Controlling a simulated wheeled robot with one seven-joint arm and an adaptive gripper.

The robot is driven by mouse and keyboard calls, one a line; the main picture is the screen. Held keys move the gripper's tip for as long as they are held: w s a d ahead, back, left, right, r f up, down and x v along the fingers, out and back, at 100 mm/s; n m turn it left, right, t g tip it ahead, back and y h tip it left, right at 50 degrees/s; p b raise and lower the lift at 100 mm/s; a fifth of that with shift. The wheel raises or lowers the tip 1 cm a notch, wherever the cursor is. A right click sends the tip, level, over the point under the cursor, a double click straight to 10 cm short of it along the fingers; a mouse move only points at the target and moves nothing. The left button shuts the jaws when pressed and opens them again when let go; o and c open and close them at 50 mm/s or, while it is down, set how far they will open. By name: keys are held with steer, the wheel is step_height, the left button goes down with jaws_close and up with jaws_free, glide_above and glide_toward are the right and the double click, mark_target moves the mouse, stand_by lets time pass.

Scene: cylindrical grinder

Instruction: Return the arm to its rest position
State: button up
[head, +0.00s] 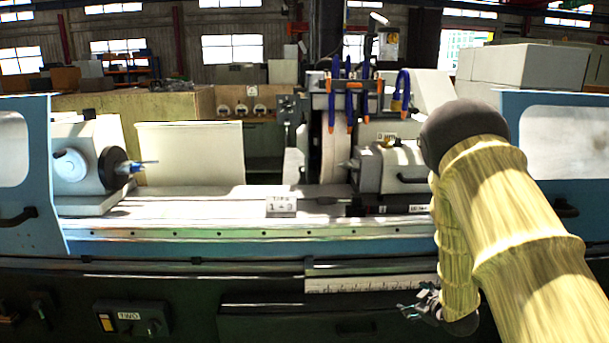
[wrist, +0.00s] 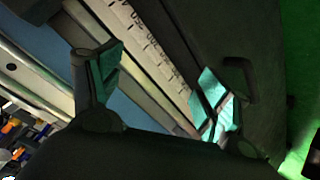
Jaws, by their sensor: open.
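My arm, in a pale yellow ribbed sleeve, fills the right side of the head view, bent at a dark elbow and folded down. My gripper (head: 415,305) is low in the head view, in front of the machine's dark lower front. In the wrist view my gripper (wrist: 155,85) has its two teal-padded fingers spread wide apart with nothing between them. Beyond the fingers lie the ruler strip (wrist: 150,45) and a dark front panel with a handle (wrist: 238,80). I cannot tell the exact gap between fingers and machine.
The cylindrical grinder (head: 250,245) stretches across the view. Its workhead (head: 85,165) is at left, its grinding wheel (head: 335,150) in the middle. A small labelled block (head: 281,206) sits on the table. The sliding doors (head: 30,180) stand at both sides; the right door (head: 565,145) is behind my arm.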

steer(key=s+a+f+m+g+h, duration=0.1)
steer(key=s+a+f+m+g, duration=0.15)
steer(key=s+f, duration=0.8)
steer(key=s+a+f+m+g, duration=0.25)
steer(key=s+f, duration=0.55)
steer(key=s, duration=0.5)
steer(key=s+a+f+m+g, duration=0.1)
steer(key=s+a+g, duration=0.1)
steer(key=s, duration=0.7)
steer(key=s+a+f+m+g, duration=0.1)
steer(key=s+a+f+g, duration=0.1)
steer(key=s, duration=0.8)
steer(key=s+a+f+m+g, duration=0.1)
steer(key=s+a+f+g, duration=0.1)
steer(key=s, duration=0.7)
steer(key=shift+s+m, duration=0.3)
steer(key=shift+m, duration=0.1)
steer(key=shift+a, duration=0.1)
